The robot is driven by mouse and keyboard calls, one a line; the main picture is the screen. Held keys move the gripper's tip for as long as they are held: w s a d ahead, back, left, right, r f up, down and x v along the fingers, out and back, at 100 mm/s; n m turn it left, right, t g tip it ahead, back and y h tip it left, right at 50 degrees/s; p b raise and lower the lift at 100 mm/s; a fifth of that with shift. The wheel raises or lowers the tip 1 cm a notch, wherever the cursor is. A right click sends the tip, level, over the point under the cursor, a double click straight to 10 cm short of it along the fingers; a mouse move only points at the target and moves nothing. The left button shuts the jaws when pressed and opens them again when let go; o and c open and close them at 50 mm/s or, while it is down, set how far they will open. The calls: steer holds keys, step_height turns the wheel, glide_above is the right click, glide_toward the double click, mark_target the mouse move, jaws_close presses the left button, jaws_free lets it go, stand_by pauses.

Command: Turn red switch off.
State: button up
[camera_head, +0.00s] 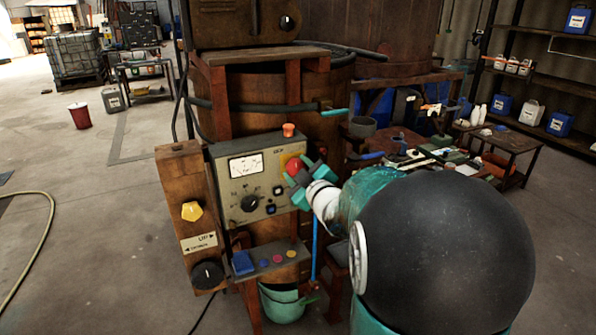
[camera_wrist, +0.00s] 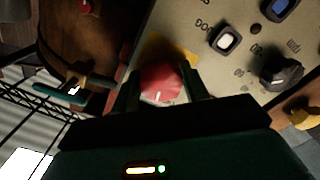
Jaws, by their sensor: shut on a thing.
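The red switch (camera_head: 294,165) is a round red knob at the upper right of a beige control panel (camera_head: 232,194). In the wrist view the red switch (camera_wrist: 161,84) sits between my two dark fingers, with a white mark on its face and a yellow patch behind it. My gripper (camera_head: 297,178) is at the panel's right side. It is shut on the red switch, with a finger on each side of it. The gripper hides part of the switch in the head view.
A black knob (camera_head: 250,203) and a meter (camera_head: 246,166) are on the same panel. An orange-red button (camera_head: 288,130) stands above it. A wooden post with a yellow knob (camera_head: 192,211) is to the left. A cluttered low table stands behind my arm. Open floor lies left.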

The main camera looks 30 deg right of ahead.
steer(key=n, duration=0.6)
steer(key=shift+r, duration=0.1)
stand_by(0.6)
steer(key=o, duration=1)
steer(key=shift+s, duration=0.1)
steer(key=shift+c, duration=0.2)
steer(key=shift+o, duration=0.2)
steer(key=s+a, duration=0.1)
steer(key=s, duration=1.2)
steer(key=shift+s+a, duration=0.3)
steer(key=shift+a, duration=0.05)
steer(key=shift+w, duration=0.1)
